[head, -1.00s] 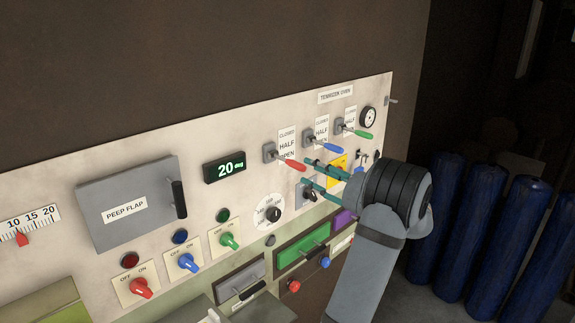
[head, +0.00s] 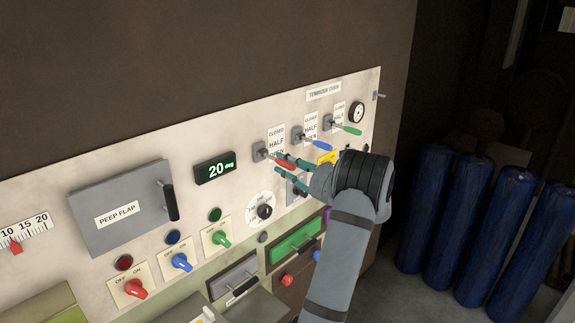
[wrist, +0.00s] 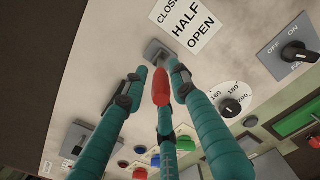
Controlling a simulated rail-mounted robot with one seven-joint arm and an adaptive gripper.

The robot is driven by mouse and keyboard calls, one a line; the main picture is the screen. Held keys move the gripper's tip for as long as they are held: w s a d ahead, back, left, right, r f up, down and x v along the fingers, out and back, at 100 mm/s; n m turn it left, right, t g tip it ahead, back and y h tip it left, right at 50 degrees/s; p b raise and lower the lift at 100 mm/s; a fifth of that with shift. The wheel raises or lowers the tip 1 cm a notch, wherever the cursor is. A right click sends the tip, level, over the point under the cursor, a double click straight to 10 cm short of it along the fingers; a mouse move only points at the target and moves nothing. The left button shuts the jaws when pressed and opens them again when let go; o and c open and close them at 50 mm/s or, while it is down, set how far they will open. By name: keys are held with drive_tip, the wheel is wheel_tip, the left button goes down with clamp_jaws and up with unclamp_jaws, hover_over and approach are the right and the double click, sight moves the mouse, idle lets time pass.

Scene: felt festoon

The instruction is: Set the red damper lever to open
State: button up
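The red damper lever (head: 287,163) sticks out from its grey mount on the oven panel, beside a label reading CLOSED, HALF, OPEN. It slants like the blue and green levers; I cannot tell its exact setting. In the wrist view the red handle (wrist: 161,88) points toward the camera. My gripper (head: 277,162) has teal fingers around the lever. In the wrist view two fingertips lie left and right of the lever near its mount, with gaps showing, and a third finger is under or behind the handle's end. The fingers are apart; contact is unclear.
A blue lever (head: 320,145) and a green lever (head: 347,130) stand close on the right. A dial (head: 264,211) and a display (head: 215,168) are nearby. The peep flap (head: 122,208) is at left. Blue cylinders (head: 495,225) stand at right.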

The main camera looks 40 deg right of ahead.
clamp_jaws()
idle(0.4)
